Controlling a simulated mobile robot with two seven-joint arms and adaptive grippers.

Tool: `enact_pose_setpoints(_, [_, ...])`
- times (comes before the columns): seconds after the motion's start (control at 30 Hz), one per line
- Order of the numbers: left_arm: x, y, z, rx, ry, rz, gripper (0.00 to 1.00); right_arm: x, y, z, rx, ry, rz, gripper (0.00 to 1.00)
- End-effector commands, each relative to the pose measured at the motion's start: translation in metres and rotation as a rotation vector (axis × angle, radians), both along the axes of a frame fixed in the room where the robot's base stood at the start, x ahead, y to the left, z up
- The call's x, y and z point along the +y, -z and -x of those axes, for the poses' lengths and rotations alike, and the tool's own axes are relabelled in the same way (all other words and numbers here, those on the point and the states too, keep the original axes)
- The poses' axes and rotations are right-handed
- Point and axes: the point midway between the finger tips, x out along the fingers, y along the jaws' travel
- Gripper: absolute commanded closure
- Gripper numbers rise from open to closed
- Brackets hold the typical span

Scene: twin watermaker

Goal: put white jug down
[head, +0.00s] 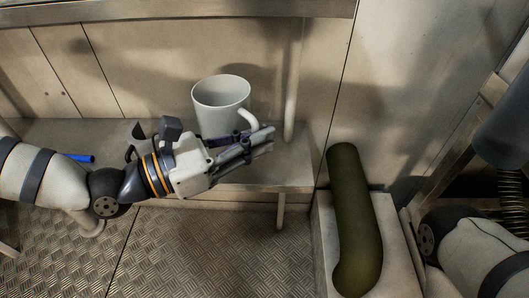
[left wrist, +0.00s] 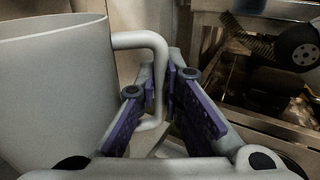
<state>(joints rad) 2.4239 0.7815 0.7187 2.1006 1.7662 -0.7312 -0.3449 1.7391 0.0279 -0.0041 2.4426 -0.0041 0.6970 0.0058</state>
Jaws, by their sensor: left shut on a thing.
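The white jug (head: 220,103) is upright above or on the pale bench (head: 290,177) by the back wall. The arm hides its lower part, and I cannot tell whether its base touches the bench. My left gripper (head: 262,141) is shut on the jug's handle, at the jug's right side. In the left wrist view the jug (left wrist: 50,90) fills the left side, and its handle (left wrist: 157,55) runs down between the purple finger pads of the left gripper (left wrist: 163,95). My right gripper is out of view.
A blue object (head: 79,157) lies on the bench at left. A white post (head: 291,95) stands right of the jug, and a ledge (head: 200,10) runs above. A dark green cylinder (head: 355,220) stands at right. The bench's right end looks bare.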

Motion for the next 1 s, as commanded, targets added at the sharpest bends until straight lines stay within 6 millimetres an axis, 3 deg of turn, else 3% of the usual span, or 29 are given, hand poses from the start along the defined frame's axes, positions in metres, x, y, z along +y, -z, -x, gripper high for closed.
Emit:
enact_pose_setpoints(0.1, [-0.013,0.018,-0.024,0.002,0.001,0.0,1.0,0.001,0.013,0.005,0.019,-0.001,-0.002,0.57])
enact_pose_setpoints(0.3, [-0.025,0.053,-0.049,0.004,0.001,0.001,1.0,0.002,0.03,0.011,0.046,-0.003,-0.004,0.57])
enact_pose_setpoints(0.57, [-0.034,0.072,-0.066,0.002,0.001,0.001,1.0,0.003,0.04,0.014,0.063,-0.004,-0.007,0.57])
enact_pose_setpoints(0.7, [-0.034,0.103,-0.068,0.007,0.001,0.0,1.0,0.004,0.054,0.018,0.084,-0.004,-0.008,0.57])
enact_pose_setpoints(1.0, [-0.034,0.102,-0.067,0.0,-0.001,0.001,1.0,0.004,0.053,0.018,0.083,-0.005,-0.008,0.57])
